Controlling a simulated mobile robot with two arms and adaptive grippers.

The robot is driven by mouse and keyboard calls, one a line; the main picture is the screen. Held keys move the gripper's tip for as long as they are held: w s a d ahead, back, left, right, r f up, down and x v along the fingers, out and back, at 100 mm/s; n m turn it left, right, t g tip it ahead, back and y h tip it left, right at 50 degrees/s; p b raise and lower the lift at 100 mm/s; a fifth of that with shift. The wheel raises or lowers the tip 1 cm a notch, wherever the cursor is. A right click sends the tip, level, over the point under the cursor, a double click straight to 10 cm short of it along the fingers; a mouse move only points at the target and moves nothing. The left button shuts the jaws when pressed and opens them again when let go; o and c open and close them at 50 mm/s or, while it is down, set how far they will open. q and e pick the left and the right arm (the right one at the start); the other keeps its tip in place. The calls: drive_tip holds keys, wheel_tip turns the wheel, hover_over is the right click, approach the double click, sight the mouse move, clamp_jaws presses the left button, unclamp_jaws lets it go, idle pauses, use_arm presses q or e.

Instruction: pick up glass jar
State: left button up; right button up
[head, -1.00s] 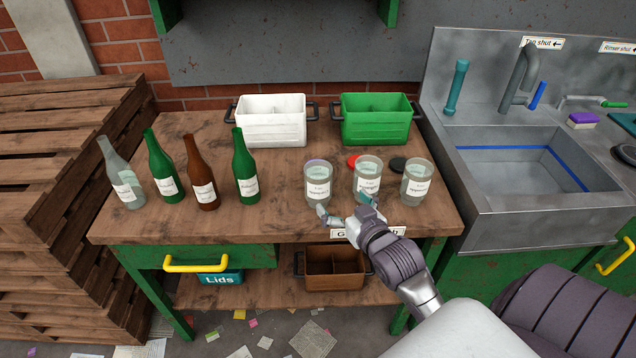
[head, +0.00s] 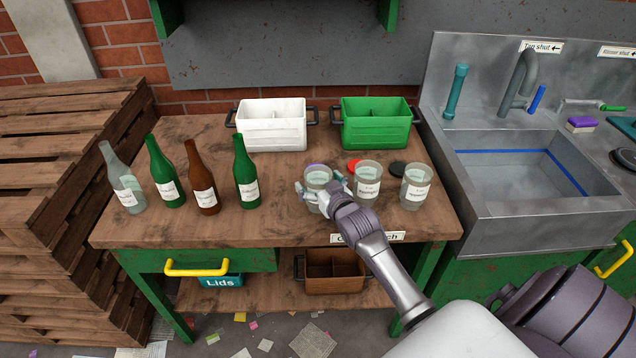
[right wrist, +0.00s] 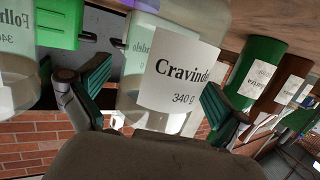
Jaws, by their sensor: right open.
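Three clear glass jars with white labels stand in a row on the wooden bench. My right gripper (head: 320,190) is at the left jar (head: 317,174), with its fingers on either side and partly hiding it. In the right wrist view the open fingers (right wrist: 155,82) straddle this jar (right wrist: 128,100), whose label (right wrist: 178,82) reads "Cravinde…" and "340 g". I cannot tell whether either finger touches the glass. The middle jar (head: 367,184) and right jar (head: 415,187) stand to the right. My left gripper is not in view.
Several bottles (head: 206,178) stand left on the bench (head: 280,222). A white crate (head: 271,128) and a green crate (head: 376,126) are at the back. Purple, red and dark lids (head: 397,169) lie behind the jars. A sink (head: 510,175) is on the right.

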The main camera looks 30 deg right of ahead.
drive_tip(key=shift+r, duration=0.1)
drive_tip(key=c, duration=1.4)
